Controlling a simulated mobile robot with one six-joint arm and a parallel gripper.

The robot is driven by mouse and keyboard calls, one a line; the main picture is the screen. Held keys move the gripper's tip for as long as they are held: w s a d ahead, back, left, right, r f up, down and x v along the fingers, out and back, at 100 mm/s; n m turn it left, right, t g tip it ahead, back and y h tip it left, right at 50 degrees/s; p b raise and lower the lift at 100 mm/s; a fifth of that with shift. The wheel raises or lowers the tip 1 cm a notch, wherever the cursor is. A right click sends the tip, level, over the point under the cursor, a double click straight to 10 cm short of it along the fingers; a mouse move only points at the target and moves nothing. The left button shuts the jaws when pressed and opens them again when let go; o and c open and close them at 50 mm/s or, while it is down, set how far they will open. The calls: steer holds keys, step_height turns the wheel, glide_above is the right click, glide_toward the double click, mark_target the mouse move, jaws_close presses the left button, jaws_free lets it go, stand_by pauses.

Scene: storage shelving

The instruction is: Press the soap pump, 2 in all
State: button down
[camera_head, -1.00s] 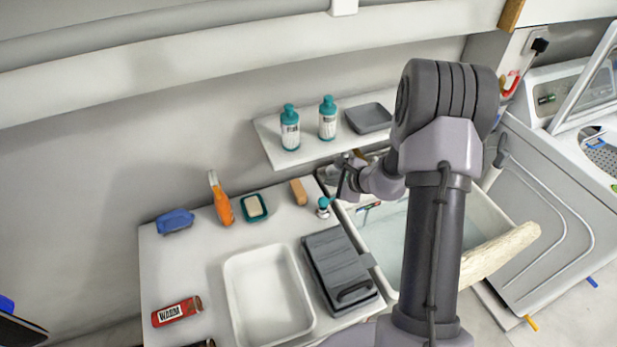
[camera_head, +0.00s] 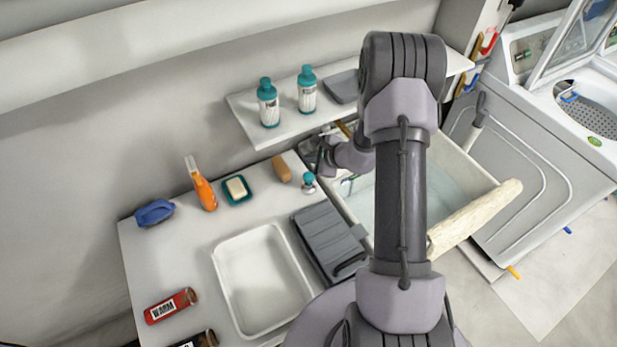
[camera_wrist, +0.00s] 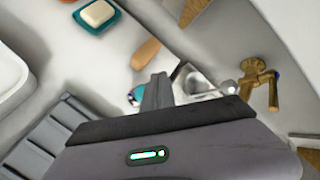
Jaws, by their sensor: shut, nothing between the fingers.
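The soap pump (camera_head: 309,183), a small dispenser with a teal top, stands upright on the white counter beside the sink. My gripper (camera_head: 318,168) is just right of and behind it in the head view. In the wrist view, my gripper (camera_wrist: 158,80) has its grey fingers shut together with nothing between them. The teal soap pump (camera_wrist: 135,96) shows just left of the fingertips there, partly hidden by the fingers. I cannot tell whether the fingers touch it.
The sink (camera_head: 480,168) lies right of the counter, with a brass tap (camera_wrist: 262,82). Teal-capped bottles (camera_head: 268,103) stand on the shelf above.

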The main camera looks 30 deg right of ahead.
steer(key=b, duration=0.3)
glide_above(307, 174)
steer(key=s, duration=0.2)
steer(key=f, duration=0.4)
steer(key=shift+w+d+f, duration=0.15)
steer(key=shift+d+f, duration=0.1)
steer(key=shift+f, duration=0.05)
steer(key=shift+f+b, duration=0.4)
stand_by(0.7)
steer(key=shift+f+b, duration=0.45)
steer(key=shift+b, duration=0.35)
steer(key=shift+f+b, duration=0.9)
steer(key=shift+b, duration=0.1)
stand_by(0.6)
stand_by(0.3)
steer(key=shift+r+p, duration=0.7)
steer(key=shift+r, duration=0.6)
steer(key=shift+r+p, duration=1.35)
steer(key=shift+r, duration=1.2)
